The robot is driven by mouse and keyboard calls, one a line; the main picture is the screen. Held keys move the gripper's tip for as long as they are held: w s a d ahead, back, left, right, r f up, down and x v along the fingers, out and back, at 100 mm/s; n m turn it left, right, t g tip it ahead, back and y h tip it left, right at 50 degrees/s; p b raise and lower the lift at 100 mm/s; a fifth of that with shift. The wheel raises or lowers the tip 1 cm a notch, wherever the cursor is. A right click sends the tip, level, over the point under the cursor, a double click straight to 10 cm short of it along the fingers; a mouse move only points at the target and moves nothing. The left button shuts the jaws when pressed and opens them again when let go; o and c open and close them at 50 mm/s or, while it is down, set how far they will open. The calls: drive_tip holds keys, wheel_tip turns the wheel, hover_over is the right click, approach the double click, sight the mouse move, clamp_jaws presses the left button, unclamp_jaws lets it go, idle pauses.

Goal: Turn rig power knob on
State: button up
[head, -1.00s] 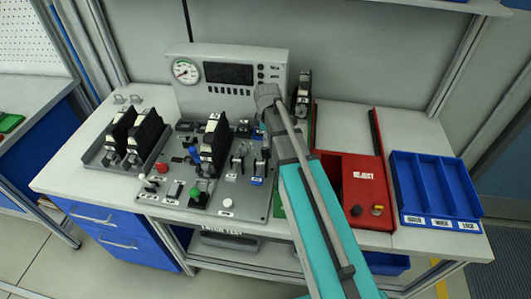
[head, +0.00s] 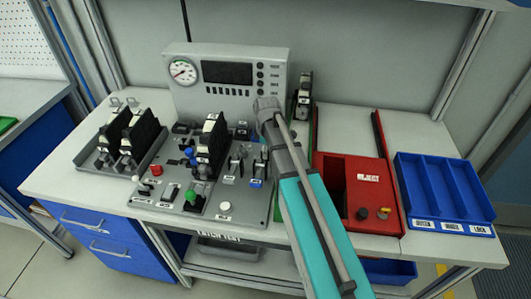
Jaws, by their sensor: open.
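The test rig stands on the white bench. Its grey base plate (head: 262,205) carries a green-topped control (head: 197,189), a red button (head: 156,170), a white button (head: 225,207), a blue-topped part (head: 189,154) and several levers. Behind it the grey instrument panel (head: 228,101) has a dial gauge (head: 183,71), a dark screen (head: 228,72) and a column of small dark knobs (head: 260,77). The labels are too small to read, so I cannot tell which knob is rig power. My arm crosses in front of the rig's right side. My gripper does not show.
A rack of black units (head: 133,139) sits left of the rig. To the right are a red reject box (head: 345,172) with two small knobs and a blue three-slot tray (head: 443,172).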

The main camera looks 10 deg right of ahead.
clamp_jaws()
idle(0.4)
drive_tip(key=shift+m, duration=3)
unclamp_jaws()
